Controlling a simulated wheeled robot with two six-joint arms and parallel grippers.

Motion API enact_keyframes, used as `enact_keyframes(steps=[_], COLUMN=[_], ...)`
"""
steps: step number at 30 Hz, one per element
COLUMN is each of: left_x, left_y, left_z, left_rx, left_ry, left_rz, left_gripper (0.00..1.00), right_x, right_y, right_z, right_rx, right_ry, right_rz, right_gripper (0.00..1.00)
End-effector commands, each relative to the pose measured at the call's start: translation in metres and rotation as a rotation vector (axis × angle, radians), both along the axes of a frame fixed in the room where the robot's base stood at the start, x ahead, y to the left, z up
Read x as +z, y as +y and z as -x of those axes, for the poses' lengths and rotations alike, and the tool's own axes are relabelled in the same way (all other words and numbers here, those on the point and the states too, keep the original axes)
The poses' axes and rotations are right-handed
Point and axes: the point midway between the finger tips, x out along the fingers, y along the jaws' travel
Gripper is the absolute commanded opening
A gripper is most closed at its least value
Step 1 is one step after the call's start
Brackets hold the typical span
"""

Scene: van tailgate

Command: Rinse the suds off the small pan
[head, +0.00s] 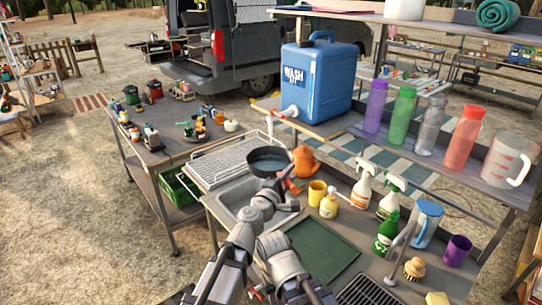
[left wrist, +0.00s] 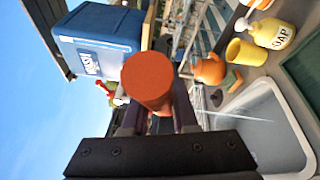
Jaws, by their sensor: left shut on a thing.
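The small dark pan (head: 268,160) is over the sink (head: 238,194), near the drying rack, in the head view. It looks about level, and its inside is grey-blue; I cannot tell suds from water there. My left gripper (head: 285,186) is shut on the pan's red-brown handle (head: 292,177). In the left wrist view the handle's round end (left wrist: 148,80) stands between the fingers (left wrist: 157,122) and hides the pan. The blue wash-water jug (head: 318,75) stands on the shelf behind, its white spout (head: 290,112) above and behind the pan. My right gripper is not in view.
A wire drying rack (head: 225,160) is left of the sink. An orange pot (head: 304,162), yellow cup (head: 317,193), soap bottle (head: 329,204) and spray bottles (head: 362,187) crowd the right. A green mat (head: 322,250) lies clear in front.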

Motion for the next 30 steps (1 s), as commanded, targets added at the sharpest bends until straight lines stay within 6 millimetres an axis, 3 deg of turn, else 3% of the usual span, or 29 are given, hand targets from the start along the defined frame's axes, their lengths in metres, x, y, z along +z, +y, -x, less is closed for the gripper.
enact_keyframes(steps=[14,30], left_x=[0.030,0.029], left_y=[0.002,0.000], left_z=[0.036,0.038], left_rx=[-0.001,-0.004], left_ry=[-0.001,-0.001], left_rz=[-0.001,-0.001], left_gripper=[0.00,0.00], right_x=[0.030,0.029], right_y=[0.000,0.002], right_z=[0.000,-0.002], right_rx=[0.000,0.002], right_ry=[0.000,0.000], right_rz=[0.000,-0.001], right_gripper=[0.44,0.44])
